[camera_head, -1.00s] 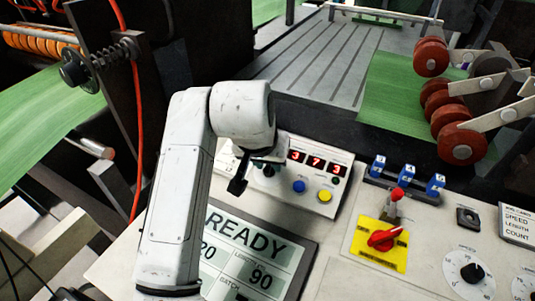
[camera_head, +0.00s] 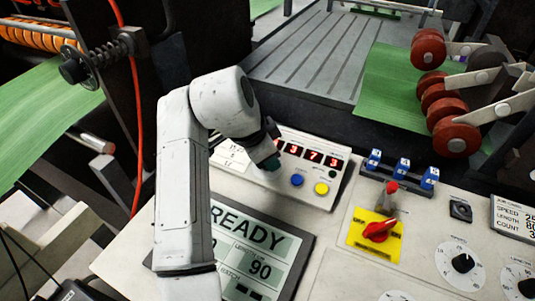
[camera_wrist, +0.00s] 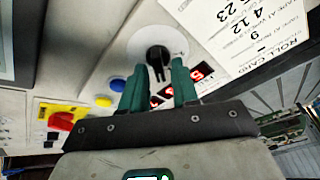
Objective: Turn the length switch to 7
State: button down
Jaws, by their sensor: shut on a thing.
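A black knob (camera_wrist: 158,56) on a round white dial sits on the pale control panel (camera_head: 310,193). In the wrist view my gripper (camera_wrist: 158,74) has its two teal fingers on either side of this knob, shut on it. In the head view my gripper (camera_head: 268,164) is at the left part of the panel and hides the knob. Red digits (camera_head: 312,155) show along the panel's top, reading 3, 7, 3, with one more window partly hidden by my gripper. I cannot read the dial's marks or a length label at the knob.
A blue button (camera_head: 297,181) and a yellow button (camera_head: 321,189) are right of my gripper. The READY screen (camera_head: 255,250) lies in front, showing length 90. A red rotary switch (camera_head: 379,231) on a yellow plate, blue switches (camera_head: 402,168) and dials (camera_head: 464,263) stand further right.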

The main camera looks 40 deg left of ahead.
jog(key=shift+m, duration=0.9)
jog(key=shift+r, duration=0.1)
jog(key=c, duration=1.2)
grip_release()
jog(key=b+v, duration=0.1)
jog(key=v, duration=0.9)
jog(key=shift+r, duration=0.4)
jog(key=shift+s+a, duration=0.15)
